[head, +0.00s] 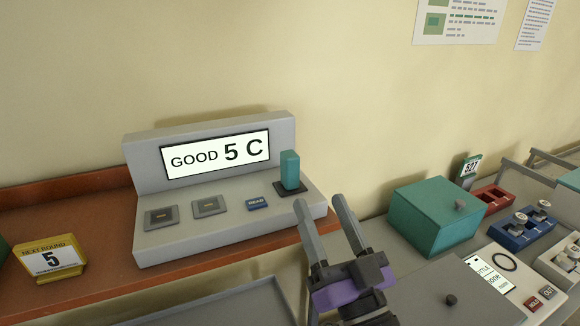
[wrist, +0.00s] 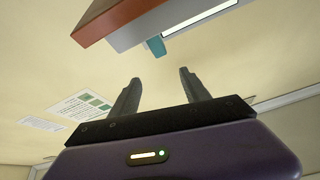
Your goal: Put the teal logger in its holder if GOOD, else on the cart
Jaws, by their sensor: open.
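The teal logger (head: 290,169) stands upright on a dark square pad at the right end of the grey reader (head: 146,162). The reader's screen (head: 216,154) shows "GOOD 5 C". My gripper (head: 326,215) is open and empty, to the right of and below the logger in the head view, apart from it. In the wrist view the logger (wrist: 156,46) shows beyond the open fingers (wrist: 158,88). I cannot pick out the logger's holder for certain, nor the cart.
The reader stands on a reddish-brown shelf (head: 80,196), with a yellow "NEXT ROUND 5" sign (head: 52,258) at left. At right are a teal box (head: 436,216), a "527" card (head: 470,168), a red tray (head: 492,198) and a blue tray (head: 514,236).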

